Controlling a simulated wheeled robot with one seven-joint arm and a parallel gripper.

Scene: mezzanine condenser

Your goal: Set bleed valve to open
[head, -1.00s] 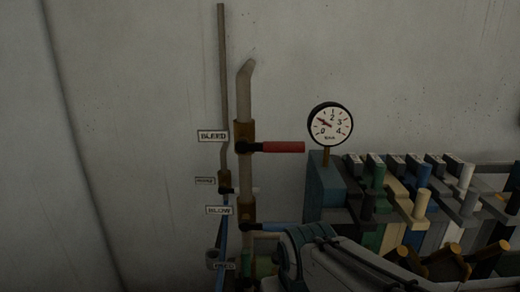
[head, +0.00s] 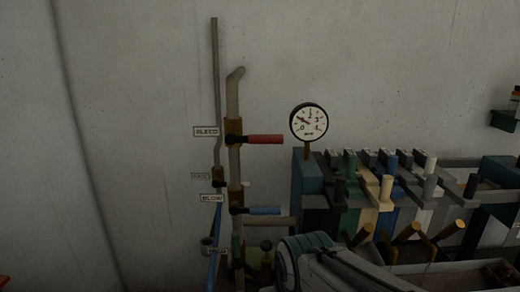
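The bleed valve (head: 234,137) is a brass body on a vertical grey pipe, beside a label reading BLEED (head: 206,132). Its red lever (head: 265,139) points right, level, across the pipe. Below it on the same pipe, a blue lever (head: 265,210) also points right, beside a label reading BLOW (head: 212,198). A grey-white link of my arm shows at the bottom centre, below the valves. My gripper is not in view, and nothing is seen touching the red lever.
A round gauge (head: 309,121) stands right of the bleed valve on a blue block (head: 308,172). A row of coloured blocks with upright pegs (head: 387,188) runs to the right. A thin pipe (head: 215,85) rises left of the valve.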

